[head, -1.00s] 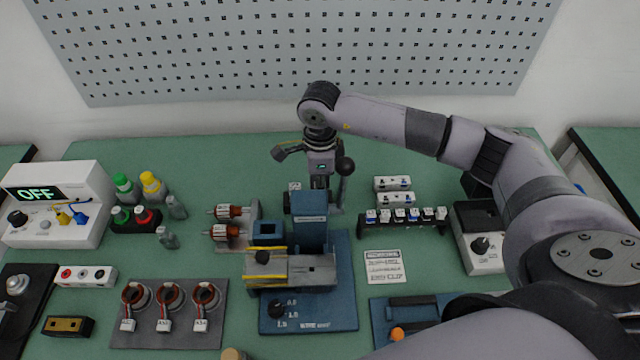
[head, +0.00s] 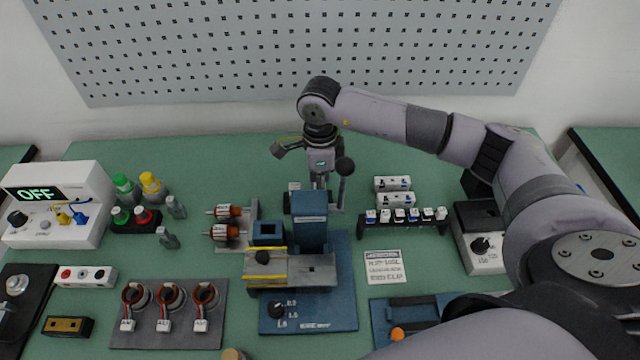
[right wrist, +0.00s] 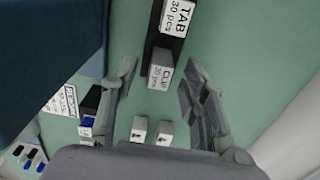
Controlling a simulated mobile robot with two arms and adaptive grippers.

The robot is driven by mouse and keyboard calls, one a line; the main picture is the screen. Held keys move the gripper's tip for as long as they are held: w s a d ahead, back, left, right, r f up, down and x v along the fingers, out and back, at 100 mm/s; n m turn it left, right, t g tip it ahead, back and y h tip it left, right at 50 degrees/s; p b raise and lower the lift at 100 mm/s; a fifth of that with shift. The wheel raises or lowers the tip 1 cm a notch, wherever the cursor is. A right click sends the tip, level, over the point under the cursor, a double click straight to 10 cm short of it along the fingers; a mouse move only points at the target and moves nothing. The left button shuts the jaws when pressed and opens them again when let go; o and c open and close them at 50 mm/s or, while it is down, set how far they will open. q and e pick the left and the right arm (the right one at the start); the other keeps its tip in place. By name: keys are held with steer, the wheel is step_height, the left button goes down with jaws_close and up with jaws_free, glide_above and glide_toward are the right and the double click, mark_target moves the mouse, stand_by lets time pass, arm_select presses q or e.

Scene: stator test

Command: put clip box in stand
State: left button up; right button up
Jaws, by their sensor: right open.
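In the right wrist view, a small box labelled CLIP 30 pcs (right wrist: 160,75) sits at the near end of a dark stand (right wrist: 156,40). A box labelled TAB 30 pcs (right wrist: 176,17) is farther along the same stand. My right gripper (right wrist: 158,78) is open, with one finger on each side of the clip box and a gap to both. I cannot tell how far the clip box sits inside the stand. In the head view, my right gripper (head: 320,183) is behind the blue press (head: 309,222), which hides its fingertips. My left gripper is not in view.
The blue press stands close in front of my right gripper. A black rack (head: 402,222) of small pieces and white blocks (head: 393,184) are to its right. Armatures (head: 228,212) are to its left. The bench behind, below the perforated panel (head: 300,50), is clear.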

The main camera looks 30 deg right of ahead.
step_height(320, 180, up, 11)
stand_by(0.3)
stand_by(0.8)
